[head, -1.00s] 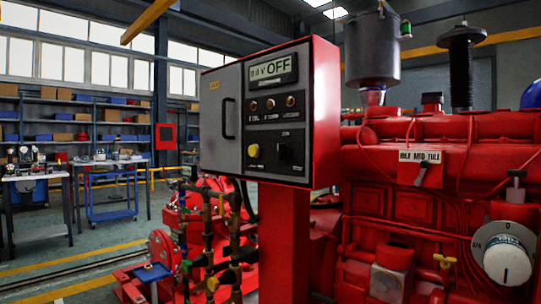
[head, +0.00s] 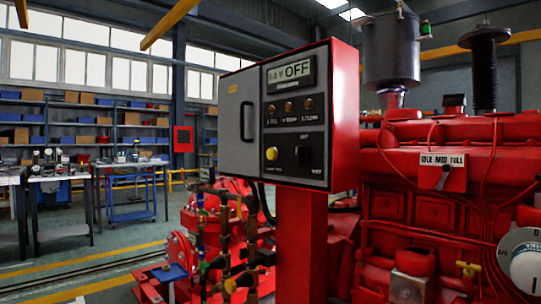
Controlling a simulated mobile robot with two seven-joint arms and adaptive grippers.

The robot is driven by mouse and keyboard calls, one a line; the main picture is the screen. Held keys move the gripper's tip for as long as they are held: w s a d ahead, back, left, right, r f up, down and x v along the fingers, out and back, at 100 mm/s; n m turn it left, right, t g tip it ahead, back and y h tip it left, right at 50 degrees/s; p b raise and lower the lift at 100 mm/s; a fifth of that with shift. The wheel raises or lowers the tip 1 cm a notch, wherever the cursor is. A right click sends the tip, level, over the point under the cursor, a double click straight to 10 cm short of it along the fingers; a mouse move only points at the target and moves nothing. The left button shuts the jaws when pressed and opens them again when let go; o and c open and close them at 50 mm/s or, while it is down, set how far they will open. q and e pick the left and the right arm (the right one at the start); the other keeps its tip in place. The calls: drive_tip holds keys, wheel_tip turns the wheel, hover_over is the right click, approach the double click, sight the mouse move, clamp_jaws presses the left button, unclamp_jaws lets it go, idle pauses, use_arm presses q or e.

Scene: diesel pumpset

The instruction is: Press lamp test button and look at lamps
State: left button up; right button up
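The red control box (head: 344,120) stands on a red post, with a grey door on the left of its face and a dark panel on the right. A small display (head: 291,73) at the top of the panel reads OFF, with blurred characters beside it. Below it is a row of three small lamps (head: 289,107), amber-brown and not visibly bright. A yellow round button (head: 272,153) sits at the lower left of the panel; its label is too small to read surely. A black rotary switch (head: 304,155) is to its right. Neither gripper is in view.
The red diesel engine (head: 420,165) fills the right side, with an IDLE MID FULL lever plate (head: 443,162) and a large white dial (head: 525,268). Red pump pipework (head: 220,235) stands left of the post. Workbenches (head: 60,178) and shelves are behind; floor at left is open.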

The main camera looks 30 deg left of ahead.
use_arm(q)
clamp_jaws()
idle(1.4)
